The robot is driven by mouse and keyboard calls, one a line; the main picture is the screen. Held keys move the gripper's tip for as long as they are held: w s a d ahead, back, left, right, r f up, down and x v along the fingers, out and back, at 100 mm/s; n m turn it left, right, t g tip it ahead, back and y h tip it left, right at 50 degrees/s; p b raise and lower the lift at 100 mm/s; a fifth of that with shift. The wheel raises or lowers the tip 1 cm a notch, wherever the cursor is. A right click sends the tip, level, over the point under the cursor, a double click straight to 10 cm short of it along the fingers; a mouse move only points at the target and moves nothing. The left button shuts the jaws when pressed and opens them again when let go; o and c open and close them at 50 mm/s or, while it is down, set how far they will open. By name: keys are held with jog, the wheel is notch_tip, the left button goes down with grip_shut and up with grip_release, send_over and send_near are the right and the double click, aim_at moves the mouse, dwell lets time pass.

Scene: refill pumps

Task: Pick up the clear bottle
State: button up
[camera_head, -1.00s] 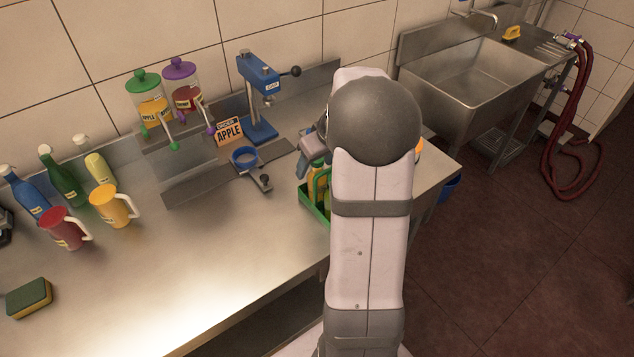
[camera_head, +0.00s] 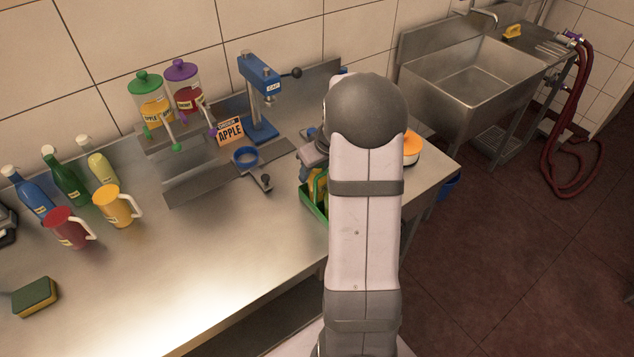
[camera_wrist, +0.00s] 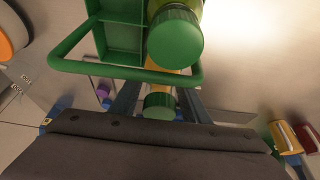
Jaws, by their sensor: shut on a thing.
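In the wrist view, a green-capped bottle (camera_wrist: 158,106) is between the two fingers of my gripper (camera_wrist: 160,100), which is shut on it. Its body is mostly hidden, so I cannot tell whether it is clear; some yellow-orange shows behind its cap. A larger green cap (camera_wrist: 176,40) is just beyond it, at the green carrier (camera_wrist: 115,45). In the head view, the green carrier (camera_head: 308,200) stands at the counter's right end with yellow and green items in it. My arm covers much of it and of my gripper there.
The carrier's green handle (camera_wrist: 75,67) crosses close by the fingers. An orange-and-white round thing (camera_head: 411,150) is right of my arm. The blue press (camera_head: 260,95) and apple sign (camera_head: 229,131) stand left of it. Jugs and bottles are farther left; the counter's front middle is clear.

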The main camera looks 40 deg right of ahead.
jog(key=shift+w+r, duration=0.1)
jog(key=shift+r, duration=0.1)
notch_tip(320, 180, up, 18)
jog(key=b, duration=0.3)
jog(key=shift+b, duration=0.3)
dwell(0.3)
notch_tip(320, 180, up, 6)
jog(key=p, duration=0.5)
jog(key=shift+f+p, duration=0.1)
jog(key=shift+p, duration=0.2)
dwell(0.4)
